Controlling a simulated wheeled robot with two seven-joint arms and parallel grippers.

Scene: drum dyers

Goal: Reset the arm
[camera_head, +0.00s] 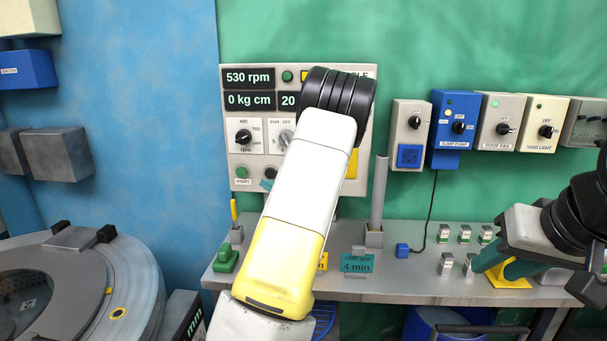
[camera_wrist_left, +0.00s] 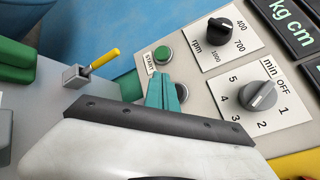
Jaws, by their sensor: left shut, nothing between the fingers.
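My left arm reaches up the middle of the head view, in front of the grey control panel (camera_head: 368,75). Its gripper is mostly hidden behind the arm there; a bit of teal finger shows near the panel's lower left. In the left wrist view my left gripper (camera_wrist_left: 164,92) is shut and empty, its teal fingertips together in front of the panel beside the green START button (camera_wrist_left: 162,54). I cannot tell if they touch the panel. My right gripper (camera_head: 505,266) is at the right of the head view, with teal fingers apart above the shelf. Nothing shows between them.
The panel has an rpm knob (camera_head: 243,137) and a timer knob (camera_wrist_left: 258,96). A grey shelf (camera_head: 400,287) below holds a 4 min card (camera_head: 357,263), a grey tube (camera_head: 379,193) and small blocks. A round drum (camera_head: 142,278) stands at left. Switch boxes line the right wall.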

